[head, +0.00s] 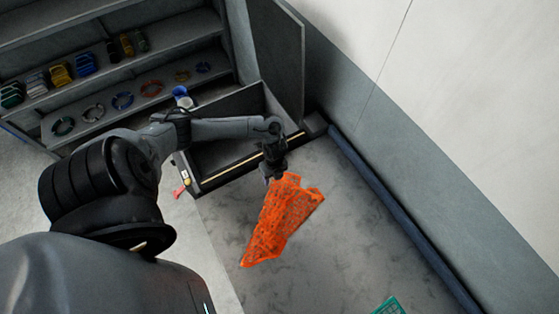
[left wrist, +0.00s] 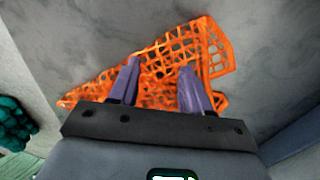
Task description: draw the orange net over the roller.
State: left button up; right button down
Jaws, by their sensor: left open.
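The orange net (head: 282,218) lies crumpled on the grey surface in the head view, wide at its upper end and tapering to the lower left. My left gripper (head: 273,172) is at the net's upper end. In the left wrist view the net (left wrist: 205,52) spreads beneath and around the two purple fingers of the left gripper (left wrist: 160,70). The fingers stand apart, with net mesh showing between them. I cannot tell whether they touch it. No roller can be made out for certain. My right gripper is not in view.
A long blue bar (head: 400,215) runs along the wall's foot. An open grey box (head: 232,120) with a dark, yellow-striped front edge stands behind the gripper. Shelves (head: 110,85) hold coloured rings and bundles. A green net piece (head: 390,306) shows at the bottom edge.

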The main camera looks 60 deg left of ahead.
pick_arm(q)
jog(key=w+a+r+t, duration=0.1)
jog(key=w+a+r, duration=0.2)
jog(key=w, duration=0.2)
jog(key=shift+y, duration=0.3)
jog(key=f+b, duration=0.2)
jog(key=b, duration=0.1)
jog(key=f+b, duration=0.2)
jog(key=f, duration=0.1)
jog(key=f+b, duration=0.3)
jog(key=shift+w+d+b, duration=0.2)
jog(key=shift+w+b, duration=0.1)
jog(key=shift+b, duration=0.05)
jog(key=shift+f+b, duration=0.45)
jog(key=shift+f, duration=0.5)
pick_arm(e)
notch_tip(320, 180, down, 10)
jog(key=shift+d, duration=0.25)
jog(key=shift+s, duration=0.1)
pick_arm(q)
jog(key=shift+f, duration=0.2)
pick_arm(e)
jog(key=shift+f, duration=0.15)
